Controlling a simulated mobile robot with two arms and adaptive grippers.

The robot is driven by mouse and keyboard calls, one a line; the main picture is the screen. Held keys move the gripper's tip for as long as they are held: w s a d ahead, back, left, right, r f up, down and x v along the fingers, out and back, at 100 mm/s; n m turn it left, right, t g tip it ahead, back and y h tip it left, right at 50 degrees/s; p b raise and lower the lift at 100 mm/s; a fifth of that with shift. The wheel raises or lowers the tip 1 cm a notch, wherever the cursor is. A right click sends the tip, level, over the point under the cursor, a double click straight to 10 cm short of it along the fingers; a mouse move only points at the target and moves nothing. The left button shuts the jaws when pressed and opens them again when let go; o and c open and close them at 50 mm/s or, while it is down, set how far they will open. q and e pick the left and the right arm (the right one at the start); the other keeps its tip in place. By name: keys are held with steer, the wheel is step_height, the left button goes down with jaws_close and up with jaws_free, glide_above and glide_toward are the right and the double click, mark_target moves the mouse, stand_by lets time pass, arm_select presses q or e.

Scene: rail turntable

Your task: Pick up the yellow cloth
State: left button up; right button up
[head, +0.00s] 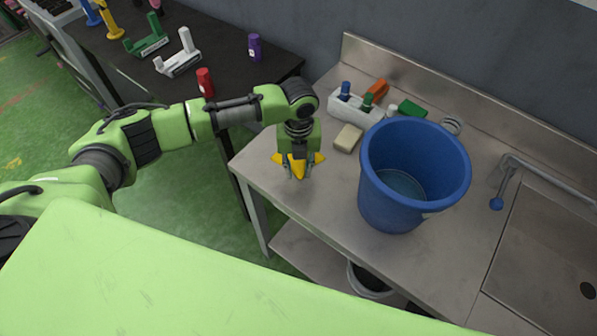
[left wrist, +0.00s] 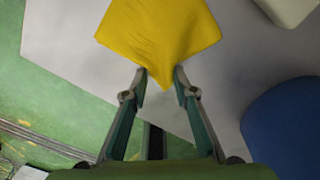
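The yellow cloth (head: 298,167) is below my left gripper (head: 299,172), over the near left part of the steel counter. In the left wrist view the cloth (left wrist: 160,32) spreads beyond the fingertips and narrows to a folded point between them. My left gripper (left wrist: 161,72) points down, its fingers drawn in on both sides of this bunched part, and it appears shut on it. In the head view the cloth's corners stick out left and right of the fingers. Whether it touches the counter is unclear. My right gripper is not in view.
A large blue bucket (head: 415,170) stands on the counter to the right of the cloth. A beige block (head: 348,138) and a white caddy (head: 352,108) with bottles are behind. A sink (head: 545,260) is at right. A dark table (head: 225,75) with tools stands at back left.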

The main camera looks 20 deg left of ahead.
arm_select(q)
steer(key=shift+f, duration=0.15)
jaws_close()
step_height(320, 180, up, 12)
steer(key=p, duration=0.9)
steer(key=shift+p, duration=0.4)
